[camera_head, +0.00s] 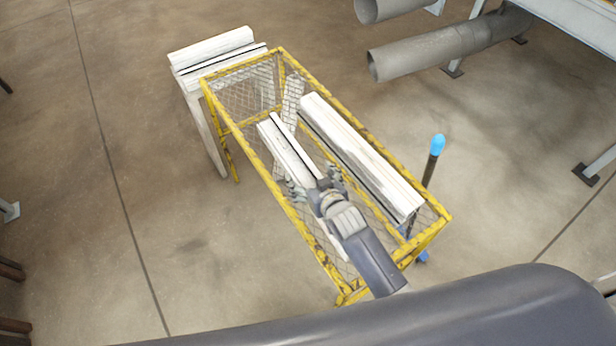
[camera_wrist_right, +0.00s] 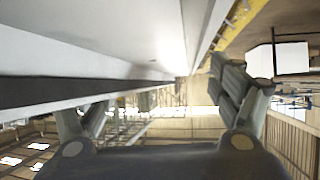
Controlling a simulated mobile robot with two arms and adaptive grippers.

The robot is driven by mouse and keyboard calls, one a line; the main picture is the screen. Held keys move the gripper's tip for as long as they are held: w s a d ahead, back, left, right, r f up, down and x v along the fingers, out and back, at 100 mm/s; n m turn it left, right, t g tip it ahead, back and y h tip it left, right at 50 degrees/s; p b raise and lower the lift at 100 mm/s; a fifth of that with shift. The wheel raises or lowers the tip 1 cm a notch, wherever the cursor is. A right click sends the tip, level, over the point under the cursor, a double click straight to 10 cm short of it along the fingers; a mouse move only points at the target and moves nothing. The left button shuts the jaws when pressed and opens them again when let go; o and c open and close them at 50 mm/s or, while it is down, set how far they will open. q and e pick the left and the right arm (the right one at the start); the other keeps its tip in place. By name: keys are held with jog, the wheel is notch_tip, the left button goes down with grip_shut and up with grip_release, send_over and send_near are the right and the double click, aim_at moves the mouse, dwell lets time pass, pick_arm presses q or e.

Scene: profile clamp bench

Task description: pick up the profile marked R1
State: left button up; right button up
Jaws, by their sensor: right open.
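Two long white profiles lie in a yellow mesh cage (camera_head: 283,216). The left profile (camera_head: 285,142) runs to my right gripper (camera_head: 317,184), which partly covers it. The right profile (camera_head: 360,153) lies beside it along the cage's right side. No R1 mark is legible on either. My right gripper is open over the left profile, with fingers to either side of it in the head view. In the right wrist view a white profile (camera_wrist_right: 110,35) with a dark groove fills the upper left, close to the open fingers (camera_wrist_right: 165,100). Whether they touch it is unclear. My left gripper is not in view.
More white profiles (camera_head: 213,48) lie on a stand at the back left, beyond the cage. A dark post with a blue top (camera_head: 437,146) stands at the cage's right side. Large grey pipes (camera_head: 430,52) are at the upper right. The floor left of the cage is clear.

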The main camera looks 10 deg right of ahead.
jog(key=shift+c, duration=0.5)
jog(key=shift+s, duration=0.1)
jog(key=c, duration=1.6)
jog(key=shift+r, duration=0.1)
grip_shut()
